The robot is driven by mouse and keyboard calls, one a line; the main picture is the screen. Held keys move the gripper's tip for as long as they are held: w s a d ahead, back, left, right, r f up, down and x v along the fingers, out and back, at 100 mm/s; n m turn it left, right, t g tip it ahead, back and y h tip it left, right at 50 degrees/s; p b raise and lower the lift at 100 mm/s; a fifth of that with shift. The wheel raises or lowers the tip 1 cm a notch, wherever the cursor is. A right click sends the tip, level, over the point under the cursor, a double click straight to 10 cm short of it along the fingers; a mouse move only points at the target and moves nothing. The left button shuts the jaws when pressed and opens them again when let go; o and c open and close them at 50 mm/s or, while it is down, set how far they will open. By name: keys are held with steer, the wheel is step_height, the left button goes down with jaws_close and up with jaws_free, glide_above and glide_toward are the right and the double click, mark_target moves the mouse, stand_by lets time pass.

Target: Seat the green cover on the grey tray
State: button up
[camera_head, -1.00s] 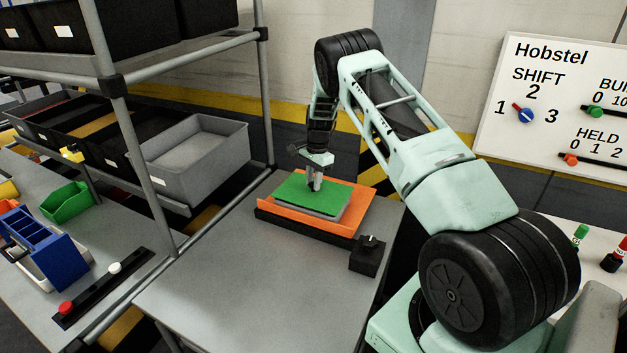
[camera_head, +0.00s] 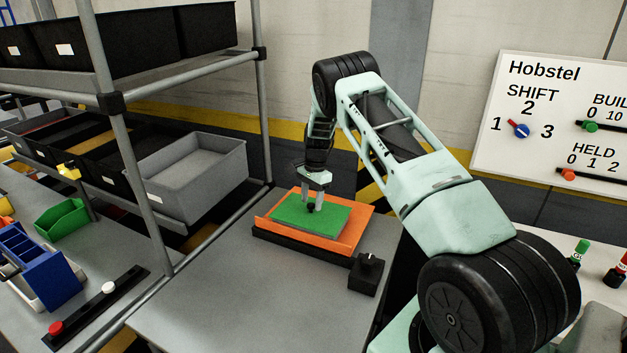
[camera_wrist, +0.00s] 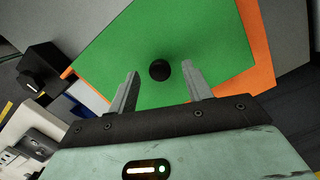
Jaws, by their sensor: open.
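The green cover (camera_head: 292,212) lies roughly flat above the orange plate (camera_head: 352,229), with a black knob standing up at its middle. The knob (camera_wrist: 160,70) shows clearly in the wrist view. My gripper (camera_head: 312,205) is over the cover, pointing down. In the wrist view its open fingers (camera_wrist: 161,82) stand on both sides of the knob, with gaps between. The grey tray is almost wholly hidden under the cover, so I cannot tell whether the cover's edges sit fully on it.
The orange plate rests on a black base on the grey table (camera_head: 215,300). A black box with a knob (camera_head: 367,272) stands at its right front corner. A shelf rack with a grey bin (camera_head: 197,178) is at left. The table's front is clear.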

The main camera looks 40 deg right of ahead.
step_height(320, 180, up, 17)
steer(key=d+b, duration=0.2)
steer(key=b, duration=0.2)
steer(key=shift+f, duration=0.2)
steer(key=s+a+r+n, duration=0.1)
steer(key=s+a+n, duration=0.3)
steer(key=a, duration=0.8)
steer(key=s+a+r+n+y, duration=0.1)
steer(key=s+a+n, duration=0.25)
steer(key=a, duration=0.75)
steer(key=s+a+r+n, duration=0.1)
steer(key=s+a+n, duration=0.35)
steer(key=a, duration=0.75)
steer(key=s+a+n, duration=0.7)
steer(key=s+a, duration=0.3)
steer(key=s, duration=0.4)
steer(key=s+f+n+h, duration=0.1)
steer(key=s+f+n, duration=0.2)
steer(key=s, duration=1)
steer(key=n, duration=0.3)
steer(key=shift+s+f+n+h, duration=0.2)
steer(key=shift+s+n+h, duration=0.05)
steer(key=shift+n+h, duration=0.15)
